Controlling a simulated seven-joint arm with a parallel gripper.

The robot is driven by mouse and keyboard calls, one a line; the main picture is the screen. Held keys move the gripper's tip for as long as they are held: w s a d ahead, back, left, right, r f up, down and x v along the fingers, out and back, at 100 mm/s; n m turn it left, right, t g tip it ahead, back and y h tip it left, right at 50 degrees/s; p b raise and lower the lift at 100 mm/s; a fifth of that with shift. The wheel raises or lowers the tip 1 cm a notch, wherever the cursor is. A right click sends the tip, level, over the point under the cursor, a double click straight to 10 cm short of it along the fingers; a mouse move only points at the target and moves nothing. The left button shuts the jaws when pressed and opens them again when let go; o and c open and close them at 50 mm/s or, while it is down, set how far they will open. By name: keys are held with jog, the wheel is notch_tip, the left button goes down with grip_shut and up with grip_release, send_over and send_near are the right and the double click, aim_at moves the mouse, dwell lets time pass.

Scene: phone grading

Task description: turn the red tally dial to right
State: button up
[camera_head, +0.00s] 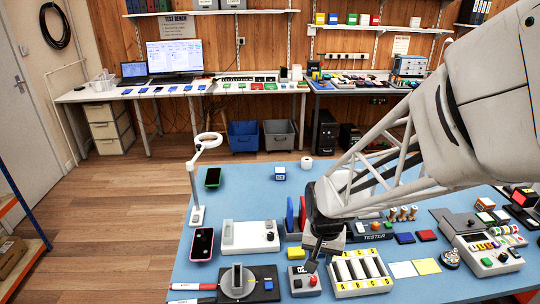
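A small box with a red part and dark knobs (304,282) sits at the front middle of the blue-topped table (240,205); it looks like the red tally dial, but its pointer is too small to read. My gripper (313,262) reaches down from the right, with its dark fingertips just above and at the right edge of this box. Whether they touch the knob cannot be told. The gap between the fingers is hidden, and nothing is clearly held.
A battery-like tray (361,284) stands close right of the box. A grey round turntable (238,284) lies to its left. A white fixture (250,238) and pink-edged phone (202,244) lie behind. A tester (372,236) stands behind the tray. The table's back left is mostly free.

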aim_at(314, 278)
jog(key=shift+w+a+f+m, duration=0.1)
jog(key=shift+w+f, duration=0.1)
jog(key=shift+f, duration=0.35)
jog(key=shift+w+f+m, duration=0.1)
jog(key=shift+w+f, duration=0.15)
jog(key=shift+f, duration=0.3)
jog(key=shift+w+a+f+m, duration=0.1)
jog(key=shift+w+f, duration=0.1)
jog(key=shift+f, duration=0.35)
jog(key=shift+f, duration=0.1)
jog(key=shift+f, duration=3.8)
grip_shut()
